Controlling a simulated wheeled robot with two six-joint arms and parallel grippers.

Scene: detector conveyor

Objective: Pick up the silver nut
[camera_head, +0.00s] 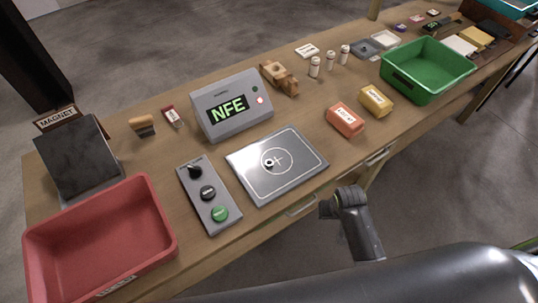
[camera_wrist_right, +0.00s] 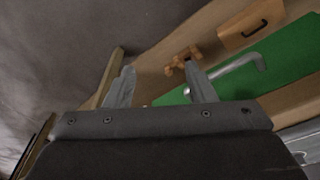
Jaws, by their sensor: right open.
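The silver nut (camera_head: 269,162) is a small ring-like piece on the grey square plate (camera_head: 258,184). It lies a little left of the cross printed in the plate's circle. In the right wrist view my right gripper (camera_wrist_right: 158,80) is open, with its two grey fingers apart and nothing between them. The nut does not show in that view. A dark part of my arm (camera_head: 358,222) shows in the head view below the bench's front edge, right of the plate. My left gripper is not in view.
A grey NFE display box (camera_head: 220,128) stands behind the plate, with a button panel (camera_head: 205,190) at its left. A red bin (camera_head: 161,218) and a green bin (camera_head: 406,83) flank the area. The right wrist view shows a green surface (camera_wrist_right: 285,52) with a bent metal rod (camera_wrist_right: 232,68).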

